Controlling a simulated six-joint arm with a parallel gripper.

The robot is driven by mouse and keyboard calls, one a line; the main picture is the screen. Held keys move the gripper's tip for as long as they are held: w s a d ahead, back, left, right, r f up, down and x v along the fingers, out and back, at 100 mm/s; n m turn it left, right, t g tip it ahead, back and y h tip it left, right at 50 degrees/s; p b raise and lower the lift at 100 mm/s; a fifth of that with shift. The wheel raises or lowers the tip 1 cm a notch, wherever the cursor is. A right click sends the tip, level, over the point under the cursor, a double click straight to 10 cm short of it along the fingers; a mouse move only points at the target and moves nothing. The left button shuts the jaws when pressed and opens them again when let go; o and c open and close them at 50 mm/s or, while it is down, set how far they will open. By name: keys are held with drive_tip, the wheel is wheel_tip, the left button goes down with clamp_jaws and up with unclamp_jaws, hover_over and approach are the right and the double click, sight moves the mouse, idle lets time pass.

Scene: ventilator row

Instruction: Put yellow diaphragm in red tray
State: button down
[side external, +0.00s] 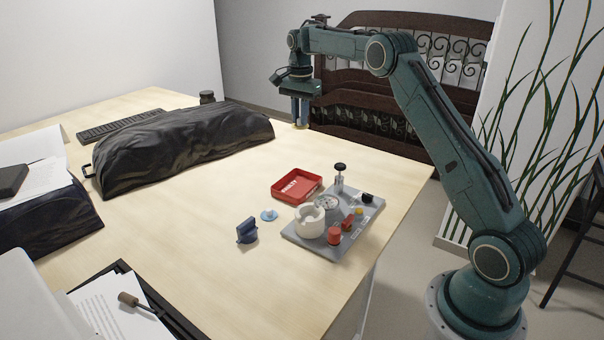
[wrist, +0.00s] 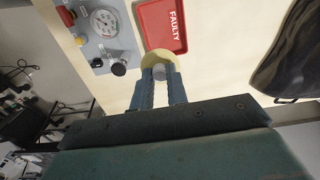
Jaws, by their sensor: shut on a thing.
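My gripper (side external: 301,124) is raised over the far part of the table in the side external view, behind the red tray. In the wrist view my gripper (wrist: 159,76) is shut on the yellow diaphragm (wrist: 158,56), a pale yellow disc partly hidden by the fingers. The red tray (side external: 297,197) lies on the table, empty, with white lettering inside. The tray (wrist: 144,29) also shows in the wrist view, just beyond the disc and reading "FAULTY".
A grey panel (side external: 290,233) with a gauge, knobs and a white round part stands beside the tray. A blue disc (side external: 269,215) and a dark blue part (side external: 246,231) lie nearby. A black bag (side external: 180,147) lies at the left. The table between bag and tray is clear.

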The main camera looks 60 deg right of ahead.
drive_tip(key=shift+f, duration=0.15)
hover_over(300, 190)
wheel_tip(300, 190, down, 20)
drive_tip(key=shift+r, duration=0.1)
idle(0.9)
drive_tip(key=shift+f, duration=0.6)
drive_tip(key=c, duration=1.4)
unclamp_jaws()
drive_tip(key=shift+r, duration=0.15)
wheel_tip(300, 190, up, 13)
